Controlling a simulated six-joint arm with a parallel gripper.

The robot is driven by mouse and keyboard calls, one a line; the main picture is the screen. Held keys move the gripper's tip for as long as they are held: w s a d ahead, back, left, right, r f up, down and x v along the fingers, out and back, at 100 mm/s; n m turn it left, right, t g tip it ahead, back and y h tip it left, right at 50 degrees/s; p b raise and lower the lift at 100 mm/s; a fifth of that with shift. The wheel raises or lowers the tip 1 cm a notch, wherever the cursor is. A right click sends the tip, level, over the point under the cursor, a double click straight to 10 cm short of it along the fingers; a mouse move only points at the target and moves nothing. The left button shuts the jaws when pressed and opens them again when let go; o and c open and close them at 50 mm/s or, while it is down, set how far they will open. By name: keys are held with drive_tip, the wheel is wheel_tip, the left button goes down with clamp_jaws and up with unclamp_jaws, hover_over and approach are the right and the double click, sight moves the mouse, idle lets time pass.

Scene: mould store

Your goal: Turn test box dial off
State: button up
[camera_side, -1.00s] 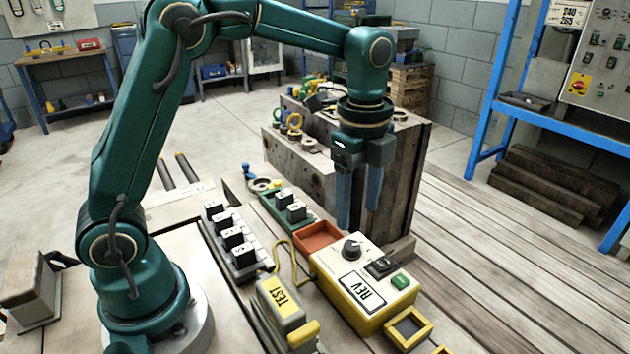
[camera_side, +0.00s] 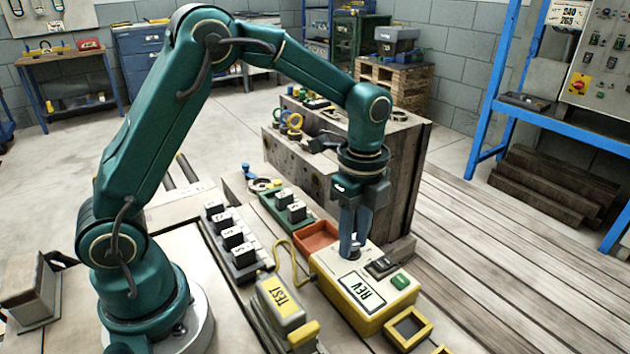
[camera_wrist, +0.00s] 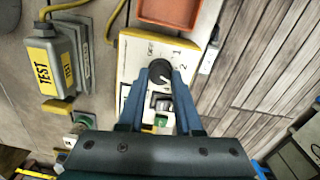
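The test box (camera_side: 378,315) is a yellow and cream case with a REV label, standing on the bench in the side view. Its round dark dial (camera_wrist: 160,72) shows in the wrist view, with OFF, 1 and 2 marked around it. I cannot clearly read where its pointer stands. My gripper (camera_side: 353,250) points down at the dial, its blue fingers close together. In the wrist view, my gripper (camera_wrist: 161,76) has one fingertip at each side of the dial, seemingly touching it. The fingers hide most of the dial in the side view.
A black switch (camera_side: 382,266) and green button (camera_side: 400,281) sit beside the dial on the box. A red-brown tray (camera_side: 316,238) lies behind it. A yellow-grey TEST unit (camera_side: 281,303) with a yellow cable stands at left. A large mould block (camera_side: 402,180) rises behind.

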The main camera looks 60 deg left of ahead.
clamp_jaws()
drive_tip(key=n, duration=0.5)
drive_tip(key=shift+n, duration=0.3)
drive_tip(key=n, duration=0.6)
drive_tip(key=shift+a+r, duration=0.1)
drive_tip(key=n, duration=0.6)
drive_tip(key=shift+n, duration=0.4)
drive_tip(key=n, duration=0.5)
drive_tip(key=shift+a, duration=0.1)
drive_tip(key=shift+n, duration=0.4)
drive_tip(key=o, duration=0.8)
unclamp_jaws()
